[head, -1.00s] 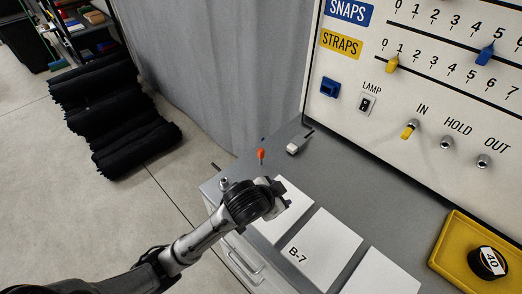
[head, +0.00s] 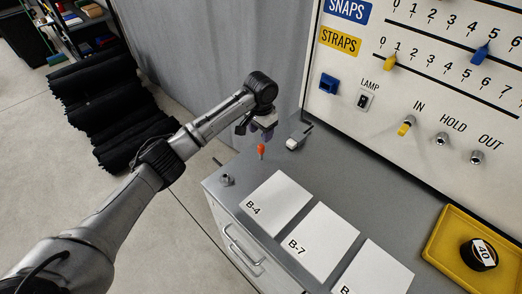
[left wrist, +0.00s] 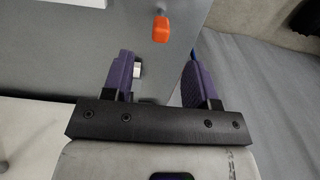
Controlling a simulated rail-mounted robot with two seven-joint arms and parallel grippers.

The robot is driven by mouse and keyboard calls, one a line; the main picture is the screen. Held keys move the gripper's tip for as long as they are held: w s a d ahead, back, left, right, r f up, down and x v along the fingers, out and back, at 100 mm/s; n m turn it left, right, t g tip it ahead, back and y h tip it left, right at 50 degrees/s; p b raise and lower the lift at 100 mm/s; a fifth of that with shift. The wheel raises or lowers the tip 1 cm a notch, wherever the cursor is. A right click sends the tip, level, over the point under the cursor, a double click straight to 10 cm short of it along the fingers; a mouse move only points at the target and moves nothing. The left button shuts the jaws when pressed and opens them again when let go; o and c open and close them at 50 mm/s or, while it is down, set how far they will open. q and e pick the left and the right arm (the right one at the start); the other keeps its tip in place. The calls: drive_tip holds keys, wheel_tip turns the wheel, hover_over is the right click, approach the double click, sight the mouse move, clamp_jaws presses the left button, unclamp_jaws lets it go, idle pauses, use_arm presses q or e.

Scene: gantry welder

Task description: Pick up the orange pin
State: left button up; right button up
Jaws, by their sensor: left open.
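The orange pin (head: 261,151) stands upright on the grey bench top near its left edge. It also shows in the left wrist view (left wrist: 161,29), just beyond the fingertips, near the top of the picture. My left gripper (head: 264,130) hangs just behind and above the pin in the head view. In the left wrist view its two purple fingers (left wrist: 161,72) are apart with no object held between them, and the pin is clear of them. My right gripper is not in view.
A white-handled slider (head: 297,139) sits just right of the gripper. A small metal fitting (head: 227,180) stands at the bench's left edge. White cards, including B-4 (head: 276,203) and B-7 (head: 322,243), lie in front. A yellow tray (head: 433,256) holds a black roll.

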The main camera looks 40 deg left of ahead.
sight(261, 145)
use_arm(q)
drive_tip(key=shift+f+b, duration=0.4)
drive_tip(key=shift+f, duration=4.7)
clamp_jaws()
drive_tip(key=shift+a+r, duration=0.1)
